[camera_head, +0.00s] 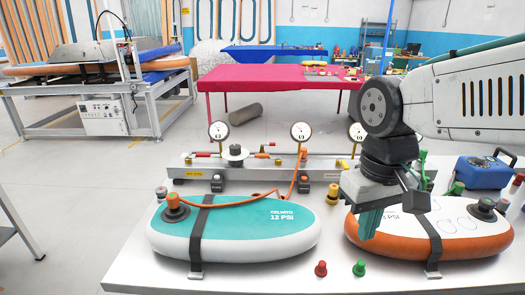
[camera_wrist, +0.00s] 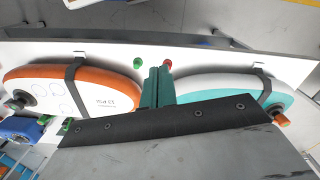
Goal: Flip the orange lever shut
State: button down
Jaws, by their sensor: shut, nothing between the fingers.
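A small orange lever (camera_head: 262,155) shows on the grey manifold (camera_head: 240,172) at the back of the white table in the head view, between the left and middle gauges. It looks to lie along the manifold; its exact position is too small to tell. My gripper (camera_head: 370,226) has teal fingers pointing down, shut and empty, in front of the manifold and well to the right of the lever, by the left end of the orange-and-white board. In the wrist view my shut fingers (camera_wrist: 158,84) show between the two boards; the lever is not seen there.
A teal-and-white board (camera_head: 235,230) lies strapped at left, an orange-and-white board (camera_head: 470,240) at right. An orange hose (camera_head: 240,200) runs from the teal board to the manifold. Red (camera_head: 321,268) and green (camera_head: 359,267) caps stand in front. A blue box (camera_head: 482,172) stands right.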

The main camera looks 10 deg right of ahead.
jog(key=w+a, duration=0.2)
jog(key=w, duration=1.7)
jog(key=m+t+h, duration=0.1)
jog(key=m+t, duration=0.2)
jog(key=t, duration=0.1)
send_over(268, 157)
jog(key=a, duration=0.3)
notch_tip(268, 157, down, 4)
jog(key=shift+d, duration=0.15)
jog(key=shift+f, duration=0.1)
jog(key=x, duration=1)
jog(key=shift+s+a, duration=0.1)
jog(key=shift+a, duration=0.15)
